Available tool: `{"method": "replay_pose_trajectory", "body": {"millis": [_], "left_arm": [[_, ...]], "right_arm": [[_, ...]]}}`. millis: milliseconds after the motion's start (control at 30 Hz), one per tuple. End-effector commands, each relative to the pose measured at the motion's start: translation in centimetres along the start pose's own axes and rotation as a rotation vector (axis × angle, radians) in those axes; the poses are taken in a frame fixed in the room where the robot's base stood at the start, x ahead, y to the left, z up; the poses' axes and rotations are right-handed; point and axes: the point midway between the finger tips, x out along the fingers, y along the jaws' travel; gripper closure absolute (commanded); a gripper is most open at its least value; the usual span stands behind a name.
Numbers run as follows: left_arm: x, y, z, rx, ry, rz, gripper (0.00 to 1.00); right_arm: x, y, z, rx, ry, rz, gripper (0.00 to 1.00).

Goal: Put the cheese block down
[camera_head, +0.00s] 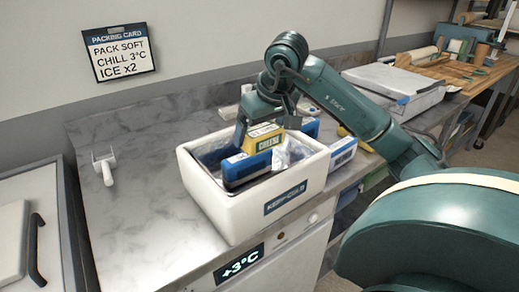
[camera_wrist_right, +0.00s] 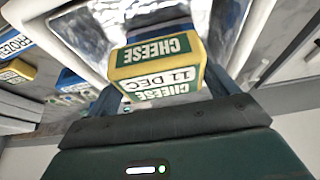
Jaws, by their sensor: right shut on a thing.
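The yellow cheese block (camera_head: 264,139) with a green and white label is over the inside of the white KEEP COLD box (camera_head: 215,200). My right gripper (camera_head: 262,122) is shut on it from above. In the right wrist view the cheese block (camera_wrist_right: 158,68) sits between the two blue fingers, its label reading CHEESE and 11 DEC. Silvery lining of the box shows beyond it. I cannot tell whether the block's underside touches anything. My left gripper is not in view.
A blue and white carton (camera_head: 343,152) stands outside the box on the right. A white scoop (camera_head: 105,165) lies at left; the counter between is clear.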

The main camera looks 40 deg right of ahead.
Motion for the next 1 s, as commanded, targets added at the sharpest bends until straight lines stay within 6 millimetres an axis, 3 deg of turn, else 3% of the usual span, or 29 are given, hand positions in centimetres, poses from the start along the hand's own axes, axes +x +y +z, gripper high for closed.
{"method": "replay_pose_trajectory", "body": {"millis": [333,1000], "left_arm": [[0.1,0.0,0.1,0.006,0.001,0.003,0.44],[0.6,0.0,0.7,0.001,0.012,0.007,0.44]], "right_arm": [[3.7,0.0,1.6,0.000,0.000,-0.001,0.43],[5.0,0.1,2.0,0.000,0.002,0.002,0.43]]}}
